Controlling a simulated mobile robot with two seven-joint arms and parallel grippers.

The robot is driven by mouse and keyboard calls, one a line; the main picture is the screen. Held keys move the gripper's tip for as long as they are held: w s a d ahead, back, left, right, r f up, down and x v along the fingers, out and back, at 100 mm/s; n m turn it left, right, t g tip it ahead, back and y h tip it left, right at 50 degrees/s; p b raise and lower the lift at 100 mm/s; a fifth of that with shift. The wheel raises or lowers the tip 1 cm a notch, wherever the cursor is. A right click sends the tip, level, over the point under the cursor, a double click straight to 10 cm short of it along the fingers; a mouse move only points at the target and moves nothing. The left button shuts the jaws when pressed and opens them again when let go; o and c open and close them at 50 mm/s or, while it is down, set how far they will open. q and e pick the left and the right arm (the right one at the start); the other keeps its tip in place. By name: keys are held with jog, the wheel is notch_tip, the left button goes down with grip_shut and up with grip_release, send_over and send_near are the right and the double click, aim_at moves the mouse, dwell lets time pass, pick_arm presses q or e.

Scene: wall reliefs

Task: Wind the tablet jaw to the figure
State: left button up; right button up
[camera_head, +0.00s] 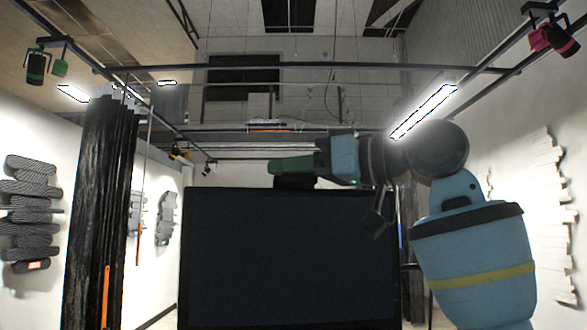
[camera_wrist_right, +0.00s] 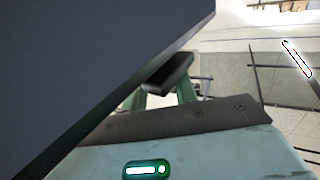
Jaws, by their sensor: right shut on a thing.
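A large dark flat panel (camera_head: 290,260), which looks like the tablet, stands upright in the middle of the head view. It also fills the upper left of the right wrist view (camera_wrist_right: 80,60). My right gripper (camera_head: 288,167) reaches in from the right at the panel's top edge. Its green fingers are shut on a small dark block (camera_wrist_right: 167,73), seen in the wrist view close to the panel. The block also shows under the fingers in the head view (camera_head: 294,182); I take it for the jaw. I cannot make out any figure. My left gripper is not in view.
A dark curtain (camera_head: 100,210) hangs left of the panel. A dark grey relief (camera_head: 30,212) is on the left wall and a pale one (camera_head: 550,215) on the right wall. Rails with lamps (camera_head: 423,112) run overhead. There is open space between the curtain and the panel.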

jog(key=shift+t, duration=0.3)
jog(key=m+t+h, duration=0.4)
jog(key=t, duration=0.1)
jog(key=shift+m+h, duration=0.3)
jog(key=shift+m, duration=0.1)
jog(key=shift+m+t+h, duration=1.7)
jog(key=shift+m+h, duration=0.2)
jog(key=shift+h, duration=1)
jog(key=o, duration=0.9)
jog(key=shift+o, duration=0.2)
jog(key=v, duration=0.7)
jog(key=shift+s+d, duration=0.15)
jog(key=shift+s, duration=0.25)
